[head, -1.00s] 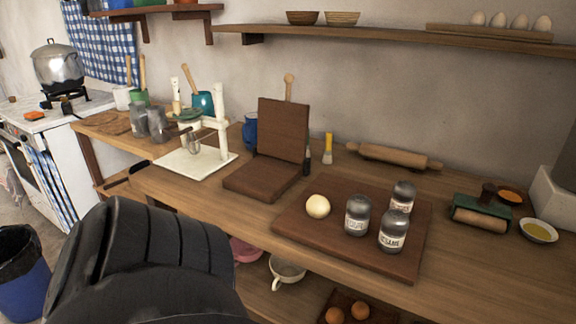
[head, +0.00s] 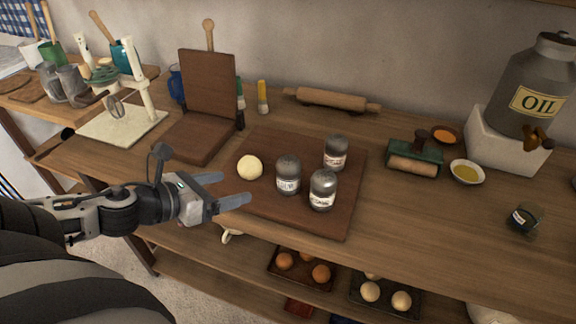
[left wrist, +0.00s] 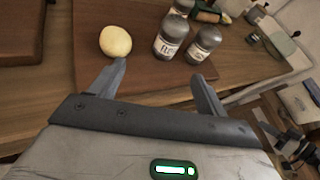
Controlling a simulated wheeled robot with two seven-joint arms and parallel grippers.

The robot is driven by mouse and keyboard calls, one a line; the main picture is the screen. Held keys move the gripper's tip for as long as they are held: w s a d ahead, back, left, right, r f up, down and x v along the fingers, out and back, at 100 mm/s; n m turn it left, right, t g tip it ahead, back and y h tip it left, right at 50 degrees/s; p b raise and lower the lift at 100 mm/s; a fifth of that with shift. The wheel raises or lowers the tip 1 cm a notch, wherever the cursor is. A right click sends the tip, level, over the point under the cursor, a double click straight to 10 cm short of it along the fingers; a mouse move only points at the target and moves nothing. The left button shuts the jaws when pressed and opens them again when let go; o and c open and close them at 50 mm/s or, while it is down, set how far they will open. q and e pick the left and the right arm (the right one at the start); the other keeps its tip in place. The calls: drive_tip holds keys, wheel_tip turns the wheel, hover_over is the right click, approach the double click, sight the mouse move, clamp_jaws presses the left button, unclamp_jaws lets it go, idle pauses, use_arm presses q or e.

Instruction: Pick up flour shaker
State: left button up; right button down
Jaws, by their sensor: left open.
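Three grey-lidded glass shakers stand upright on a dark wooden board (head: 262,215). The left one appears to be the flour shaker (head: 288,176); its small label is hard to read. It also shows in the left wrist view (left wrist: 171,38). A second shaker (head: 322,190) stands to its right and nearer the front, and a third (head: 335,153) stands behind. My left gripper (head: 236,188) is open and empty at the board's left front, fingers pointing toward the flour shaker but short of it. In the left wrist view the shaker is ahead of the fingertips (left wrist: 160,70).
A pale dough ball (head: 250,167) sits on the board just left of the flour shaker, near my left fingers. A rolling pin (head: 331,99) lies behind. A green-framed roller (head: 414,158) and bowl (head: 466,172) are at right. Bare counter (head: 420,240) lies right of the board.

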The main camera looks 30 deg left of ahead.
sight(278, 174)
use_arm(q)
drive_tip(key=w+d+m+b, duration=0.1)
drive_tip(key=w, duration=0.1)
drive_tip(key=w+d+f+b, duration=0.1)
drive_tip(key=w+b, duration=0.1)
drive_tip(key=w, duration=0.1)
drive_tip(key=w+d+f+m+b, duration=0.1)
drive_tip(key=w, duration=0.2)
drive_tip(key=shift+m+h+b, duration=0.3)
drive_tip(key=shift+h+b, duration=0.1)
drive_tip(key=shift+w+d+f+b, duration=0.25)
drive_tip(key=shift+w+b, duration=0.1)
drive_tip(key=shift+w, duration=0.2)
drive_tip(key=shift+w+d+f+b, duration=0.15)
drive_tip(key=shift+w+b, duration=0.15)
drive_tip(key=shift+w, duration=0.2)
use_arm(e)
drive_tip(key=f, duration=0.1)
drive_tip(key=a+f, duration=0.1)
drive_tip(key=shift+w+f, duration=0.35)
drive_tip(key=shift+r+y, duration=0.1)
drive_tip(key=shift+y, duration=0.2)
